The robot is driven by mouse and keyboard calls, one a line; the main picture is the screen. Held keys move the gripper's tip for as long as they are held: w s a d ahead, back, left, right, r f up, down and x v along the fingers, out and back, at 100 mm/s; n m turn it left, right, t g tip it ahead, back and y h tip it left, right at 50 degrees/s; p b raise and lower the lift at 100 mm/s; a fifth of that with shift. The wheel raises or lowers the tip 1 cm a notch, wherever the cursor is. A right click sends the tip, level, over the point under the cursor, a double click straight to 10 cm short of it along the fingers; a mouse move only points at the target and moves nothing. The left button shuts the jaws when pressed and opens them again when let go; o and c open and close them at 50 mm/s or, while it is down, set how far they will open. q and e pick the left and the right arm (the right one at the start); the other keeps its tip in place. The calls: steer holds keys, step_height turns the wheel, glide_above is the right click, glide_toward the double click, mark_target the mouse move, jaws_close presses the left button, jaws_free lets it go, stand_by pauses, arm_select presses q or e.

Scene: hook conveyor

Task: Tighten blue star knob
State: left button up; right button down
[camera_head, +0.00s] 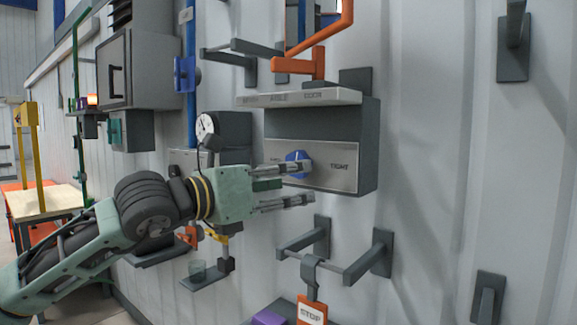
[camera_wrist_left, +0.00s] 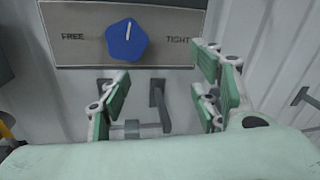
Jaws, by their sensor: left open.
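The blue star knob (camera_head: 298,163) sits on the grey front panel (camera_head: 345,150) of a wall box, partly hidden by my gripper in the head view. In the left wrist view the blue knob (camera_wrist_left: 127,40) shows fully, its white mark pointing about straight up between the words FREE on the left and TIGHT on the right. My left gripper (camera_head: 308,183) is open and empty, its fingers reaching toward the box at and just below knob height. My right gripper is not in view.
Below the box a wall rack (camera_head: 340,268) holds a hanging STOP tag (camera_head: 311,311). An orange lever (camera_head: 310,62) sits above the box. A round gauge (camera_head: 205,127) is left of it. Bare wall lies to the right, with hooks (camera_head: 513,45) farther over.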

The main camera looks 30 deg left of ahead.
arm_select(q)
steer(key=s+a+r+y, duration=0.1)
steer(key=a+r+y, duration=0.2)
steer(key=a, duration=0.1)
steer(key=w+p, duration=0.6)
steer(key=w, duration=0.1)
steer(key=shift+w+d+f+n+t, duration=0.25)
steer(key=shift+w+f+n+t, duration=0.05)
steer(key=shift+w+n+t, duration=0.1)
steer(key=shift+c, duration=0.5)
steer(key=c, duration=1)
